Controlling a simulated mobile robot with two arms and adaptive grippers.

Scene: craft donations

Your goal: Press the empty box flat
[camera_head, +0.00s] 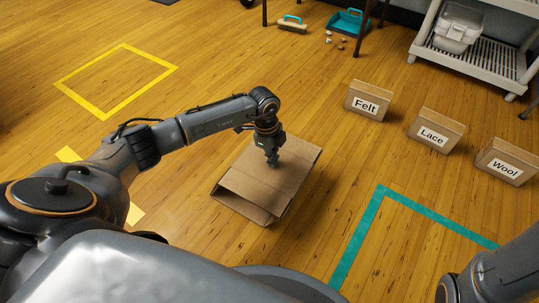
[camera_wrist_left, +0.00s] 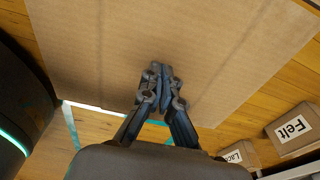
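The empty brown cardboard box (camera_head: 298,170) lies on the wooden floor in the middle of the head view. It still has some height, and its near end looks open, with a dark gap under the upper panel. My left gripper (camera_head: 272,163) points down over the middle of its upper face. In the left wrist view the cardboard (camera_wrist_left: 90,40) fills most of the picture, and the fingers (camera_wrist_left: 160,78) are together with nothing between them. The fingertips are at or just above the cardboard; contact is hard to tell. My right gripper is out of view.
Small boxes labelled Felt (camera_head: 368,102), Lace (camera_head: 434,133) and Wool (camera_head: 506,162) stand to the right. A teal tape outline (camera_head: 359,237) and a yellow one (camera_head: 152,90) mark the floor. A shelf (camera_head: 473,68) stands back right, near a teal dustpan (camera_head: 348,22). Floor around the box is clear.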

